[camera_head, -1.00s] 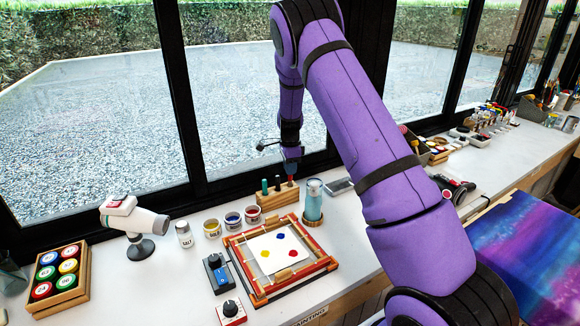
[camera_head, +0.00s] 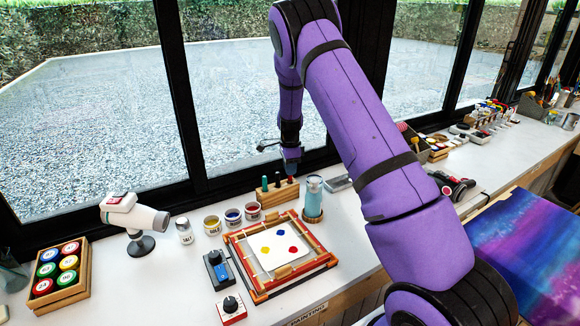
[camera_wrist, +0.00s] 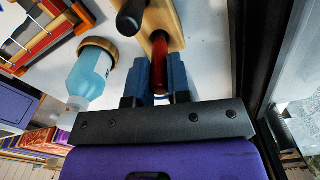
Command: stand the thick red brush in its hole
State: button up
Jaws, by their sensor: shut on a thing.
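The thick red brush (camera_wrist: 159,62) is between the blue fingers of my gripper (camera_wrist: 160,82) in the wrist view, and my gripper is shut on it. Its far end meets the wooden holder block (camera_wrist: 177,15); I cannot tell how deep it sits in a hole. In the head view my gripper (camera_head: 291,167) is right above the right end of the holder block (camera_head: 278,195), with the red brush (camera_head: 290,180) upright below it. A green brush (camera_head: 264,184) and a dark brush (camera_head: 277,180) stand in the block to its left.
A blue bottle (camera_head: 313,197) stands close to the right of the block. Paint jars (camera_head: 233,216) stand to the left. A wooden frame with a painted sheet (camera_head: 310,262) lies in front. The window frame (camera_head: 240,180) is close behind.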

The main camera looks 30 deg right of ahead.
jog(key=shift+f, duration=0.95)
dwell(0.5)
jog(key=o, duration=0.8)
jog(key=shift+o, duration=0.2)
jog(key=shift+r, duration=0.1)
notch_tip(320, 180, up, 11)
jog(key=shift+f, duration=0.2)
jog(key=s+a+r+n+t, duration=0.1)
jog(key=s+a+r+n, duration=0.2)
jog(key=s+r, duration=0.35)
jog(key=s+a+r+n+t+y, duration=0.1)
jog(key=s+a+r+n, duration=0.15)
jog(key=s+r, duration=0.45)
jog(key=s+a+r+n+t, duration=0.1)
jog(key=s+a+r+n, duration=0.1)
jog(key=s+r+n, duration=0.45)
jog(key=s+a+r+n, duration=0.1)
jog(key=s+a+n, duration=0.1)
jog(key=s, duration=0.6)
jog(key=s+a+r+n+t, duration=0.1)
jog(key=s+n, duration=0.3)
jog(key=s, duration=0.4)
jog(key=s+a+r+n+t+h, duration=0.1)
jog(key=s+a+r+n, duration=0.1)
jog(key=s, duration=0.6)
jog(key=shift+a+r+n, duration=0.3)
jog(key=shift+a+n, duration=0.15)
jog(key=shift+n, duration=0.05)
